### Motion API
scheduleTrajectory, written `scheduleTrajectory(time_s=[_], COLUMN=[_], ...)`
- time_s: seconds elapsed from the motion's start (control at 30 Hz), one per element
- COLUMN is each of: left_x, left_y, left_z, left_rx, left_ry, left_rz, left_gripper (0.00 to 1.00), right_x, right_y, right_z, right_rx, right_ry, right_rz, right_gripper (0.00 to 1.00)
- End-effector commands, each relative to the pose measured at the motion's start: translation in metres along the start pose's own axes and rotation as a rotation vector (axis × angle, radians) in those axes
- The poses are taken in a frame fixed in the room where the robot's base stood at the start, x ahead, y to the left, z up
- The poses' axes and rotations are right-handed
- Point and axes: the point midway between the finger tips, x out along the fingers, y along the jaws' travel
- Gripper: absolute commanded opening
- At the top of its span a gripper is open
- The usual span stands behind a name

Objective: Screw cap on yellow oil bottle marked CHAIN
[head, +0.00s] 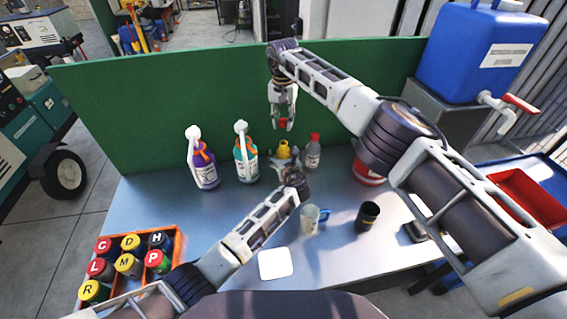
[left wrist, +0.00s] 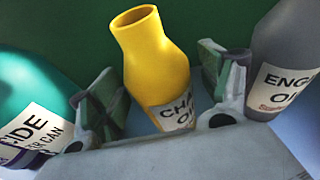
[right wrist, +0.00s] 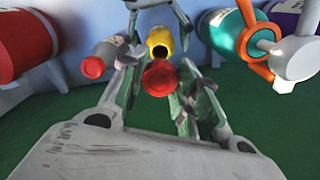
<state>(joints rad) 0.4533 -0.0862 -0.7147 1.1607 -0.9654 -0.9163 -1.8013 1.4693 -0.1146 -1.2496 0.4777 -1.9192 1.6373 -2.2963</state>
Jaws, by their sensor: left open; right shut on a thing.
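The yellow oil bottle (head: 283,150) stands upright at the back of the table. The left wrist view shows its open, uncapped mouth and its partly hidden CHAIN label on the bottle (left wrist: 165,70). My left gripper (left wrist: 160,100) is open, with one finger on each side of the bottle; I cannot tell whether they touch it. My right gripper (head: 283,118) points down above the bottle and is shut on a red cap (right wrist: 160,79). The cap is apart from the bottle's mouth. In the right wrist view the yellow bottle (right wrist: 160,37) shows just beyond the cap.
A grey bottle with a red cap (head: 312,152) stands close to the right. Teal (head: 245,165) and purple (head: 203,168) spray bottles stand to the left. A mug (head: 310,220), a black cup (head: 368,215) and a crate of lettered cans (head: 175,240) are nearer. A green panel (head: 180,100) rises behind.

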Motion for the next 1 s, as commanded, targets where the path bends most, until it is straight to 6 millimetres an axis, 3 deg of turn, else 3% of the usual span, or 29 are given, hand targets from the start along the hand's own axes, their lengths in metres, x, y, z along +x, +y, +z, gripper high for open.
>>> scheduleTrajectory(time_s=[0.47, 1.0], left_x=[0.0046, 0.0045], left_y=[-0.0001, -0.0001], left_z=[-0.0003, -0.0004], left_rx=[-0.001, -0.001], left_ry=[0.001, 0.001], left_rz=[-0.001, -0.001], left_gripper=[0.78, 0.09], right_x=[0.0000, 0.0000], right_y=[0.0000, 0.0000], right_z=[0.0000, 0.0000], right_rx=[0.000, 0.000], right_ry=[0.000, 0.000], right_rz=[0.000, 0.000], right_gripper=[0.23, 0.23])
